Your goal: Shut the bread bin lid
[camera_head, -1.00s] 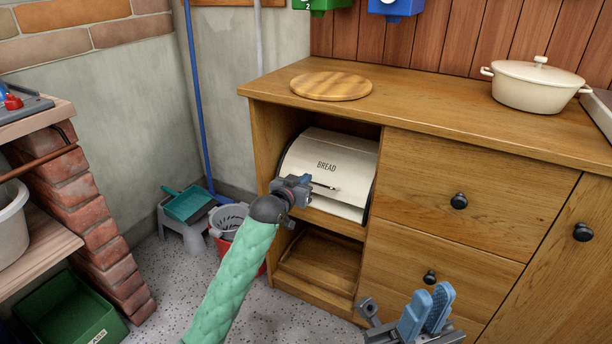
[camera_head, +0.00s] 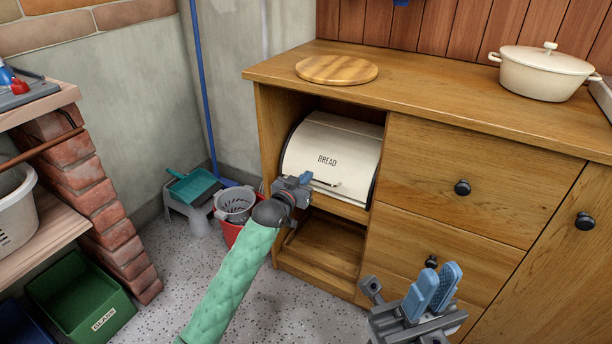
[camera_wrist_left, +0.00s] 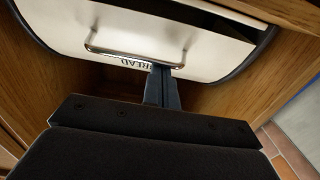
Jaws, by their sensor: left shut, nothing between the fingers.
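The bread bin (camera_head: 350,143) stands in the upper open niche of the wooden cabinet. Its cream curved lid, marked BREAD, is mostly down, with a bar handle (camera_head: 325,183) near its lower edge. In the left wrist view the handle (camera_wrist_left: 135,56) shows upside down, and a dark gap (camera_wrist_left: 180,12) lies beyond the lid's edge. My left gripper (camera_head: 303,181) is shut and empty at the handle's left end. Its fingertips (camera_wrist_left: 164,70) overlap the handle in the wrist view; contact is unclear. My right gripper (camera_head: 440,280) is in front of the drawers, away from the bin; its finger gap is unclear.
A round wooden board (camera_head: 336,69) and a cream pot (camera_head: 545,76) stand on the cabinet top. Drawers with black knobs (camera_head: 462,188) are right of the niche. A red bucket (camera_head: 232,230) and a grey stool (camera_head: 188,212) stand on the floor to the left.

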